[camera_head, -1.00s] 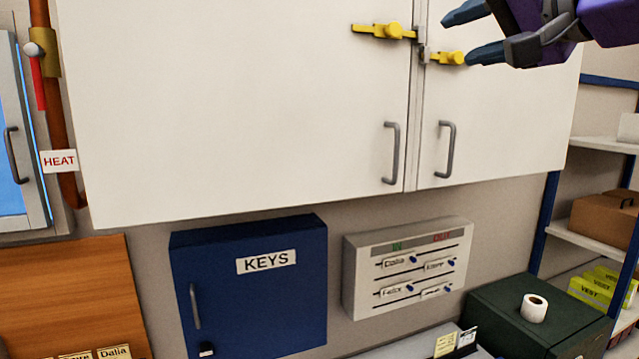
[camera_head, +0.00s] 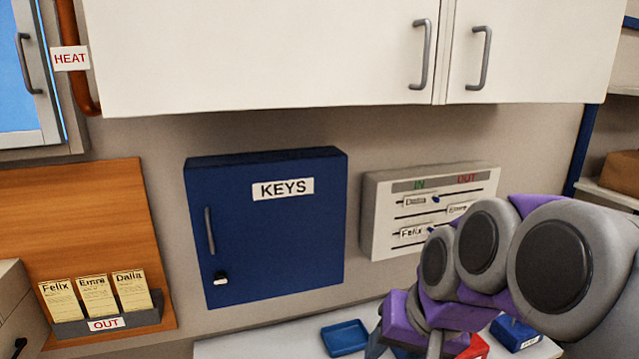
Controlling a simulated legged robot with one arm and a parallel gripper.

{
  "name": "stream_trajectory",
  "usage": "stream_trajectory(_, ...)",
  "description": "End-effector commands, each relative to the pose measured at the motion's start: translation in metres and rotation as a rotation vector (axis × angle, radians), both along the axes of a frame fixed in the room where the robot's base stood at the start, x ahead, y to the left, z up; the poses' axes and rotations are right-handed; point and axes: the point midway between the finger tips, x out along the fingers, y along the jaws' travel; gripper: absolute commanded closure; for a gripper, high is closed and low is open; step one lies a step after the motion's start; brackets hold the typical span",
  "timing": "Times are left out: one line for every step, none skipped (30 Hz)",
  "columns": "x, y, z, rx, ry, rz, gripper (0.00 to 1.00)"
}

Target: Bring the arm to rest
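My arm, purple and grey with large round joints, is folded in at the lower right of the head view. My gripper (camera_head: 408,345) is low at the bottom edge, above the pale desk top, partly hidden by my arm and cut off by the frame. I cannot tell whether its fingers are open or shut, and no held thing shows.
A white wall cupboard (camera_head: 270,50) hangs above. A blue KEYS cabinet (camera_head: 265,240) and a white IN/OUT board (camera_head: 385,235) are on the wall below it. A blue tray (camera_head: 345,338) lies on the desk (camera_head: 270,347). A card holder (camera_head: 75,328) stands left.

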Motion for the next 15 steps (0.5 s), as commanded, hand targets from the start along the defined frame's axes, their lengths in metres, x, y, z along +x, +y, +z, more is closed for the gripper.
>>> stream_trajectory(-0.021, -0.001, -0.036, -0.029, 0.054, 0.019, 0.47)
stream_trajectory(-0.032, -0.002, -0.051, -0.048, 0.081, 0.029, 0.47)
stream_trajectory(-0.047, -0.004, -0.073, -0.071, 0.121, 0.044, 0.47)
stream_trajectory(-0.059, -0.006, -0.089, -0.087, 0.151, 0.057, 0.47)
stream_trajectory(-0.071, -0.008, -0.104, -0.105, 0.18, 0.067, 0.47)
stream_trajectory(-0.088, -0.011, -0.124, -0.125, 0.22, 0.083, 0.47)
stream_trajectory(-0.099, -0.014, -0.137, -0.14, 0.245, 0.093, 0.47)
stream_trajectory(-0.111, -0.017, -0.15, -0.156, 0.272, 0.104, 0.47)
stream_trajectory(-0.125, -0.02, -0.165, -0.172, 0.303, 0.116, 0.47)
stream_trajectory(-0.135, -0.023, -0.175, -0.184, 0.325, 0.125, 0.47)
stream_trajectory(-0.145, -0.025, -0.184, -0.195, 0.348, 0.133, 0.47)
stream_trajectory(-0.155, -0.028, -0.194, -0.206, 0.371, 0.143, 0.47)
stream_trajectory(-0.162, -0.029, -0.2, -0.213, 0.386, 0.149, 0.47)
stream_trajectory(-0.168, -0.031, -0.205, -0.219, 0.399, 0.154, 0.47)
stream_trajectory(-0.175, -0.033, -0.211, -0.226, 0.415, 0.16, 0.47)
